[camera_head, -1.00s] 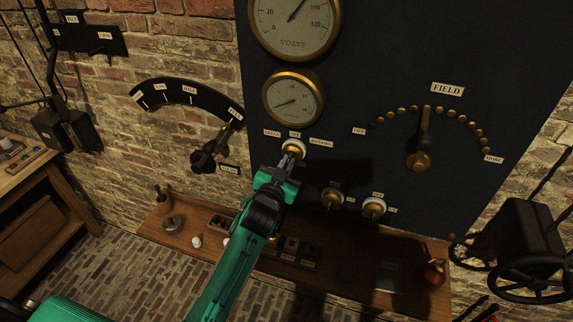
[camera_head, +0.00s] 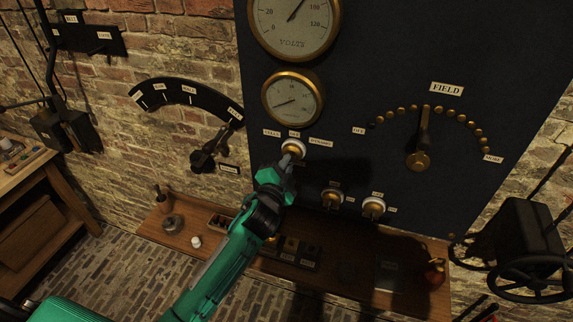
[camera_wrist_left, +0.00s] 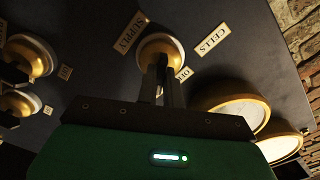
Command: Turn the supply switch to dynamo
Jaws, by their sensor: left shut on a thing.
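The supply switch (camera_head: 294,147) is a round knob with a brass face and a pale rim, on the dark panel below the small gauge. Above it are the labels CELLS (camera_head: 271,132), OFF (camera_head: 294,134) and DYNAMO (camera_head: 320,142). My left gripper (camera_head: 287,161) is at the switch, shut on its handle. In the left wrist view the two fingers (camera_wrist_left: 163,84) reach the middle of the switch (camera_wrist_left: 151,44), between the SUPPLY (camera_wrist_left: 131,32) and CELLS (camera_wrist_left: 213,38) labels. My right gripper is not in view.
Two similar knobs (camera_head: 332,199) (camera_head: 374,207) sit lower right on the panel. The FIELD dial handle (camera_head: 419,160) is farther right. A wooden shelf (camera_head: 180,241) with small items runs below. A lever (camera_head: 206,158) stands on the brick wall at left.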

